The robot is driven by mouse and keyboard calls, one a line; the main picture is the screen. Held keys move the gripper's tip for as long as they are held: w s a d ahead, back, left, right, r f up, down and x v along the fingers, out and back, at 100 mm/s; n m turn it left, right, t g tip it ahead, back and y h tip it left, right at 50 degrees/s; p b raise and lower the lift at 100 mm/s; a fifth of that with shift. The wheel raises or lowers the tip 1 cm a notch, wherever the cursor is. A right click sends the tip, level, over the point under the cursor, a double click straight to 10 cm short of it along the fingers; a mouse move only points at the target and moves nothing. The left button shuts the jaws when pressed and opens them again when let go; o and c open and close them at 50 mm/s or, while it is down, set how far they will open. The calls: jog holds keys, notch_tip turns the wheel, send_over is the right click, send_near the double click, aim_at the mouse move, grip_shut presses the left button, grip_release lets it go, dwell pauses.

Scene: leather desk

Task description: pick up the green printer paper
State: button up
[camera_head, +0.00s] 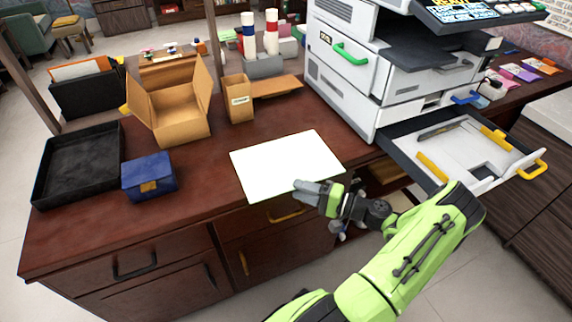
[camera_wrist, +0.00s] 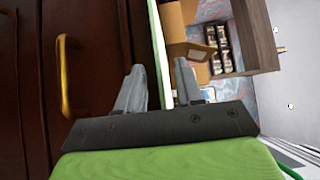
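The printer paper (camera_head: 285,163) is a flat stack with a white top. It lies on the dark red-brown desk, its near side at or slightly over the front edge. In the wrist view its side shows as a bright green strip (camera_wrist: 160,48). My gripper (camera_head: 304,188) is at the near side of the paper, right of the middle. In the wrist view my gripper (camera_wrist: 160,78) is open, with the green strip between its two fingers, one on the drawer side and one on the upper side. I cannot tell whether either finger touches the paper.
A printer (camera_head: 342,75) stands right of the paper, its lower tray (camera_head: 440,178) pulled out. Left are a blue box (camera_head: 148,178), a black tray (camera_head: 50,190), an open cardboard box (camera_head: 180,120) and a small carton (camera_head: 238,100). A gold drawer handle (camera_wrist: 64,75) is near my gripper.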

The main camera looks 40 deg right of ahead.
jog(key=shift+x, duration=1.1)
grip_shut()
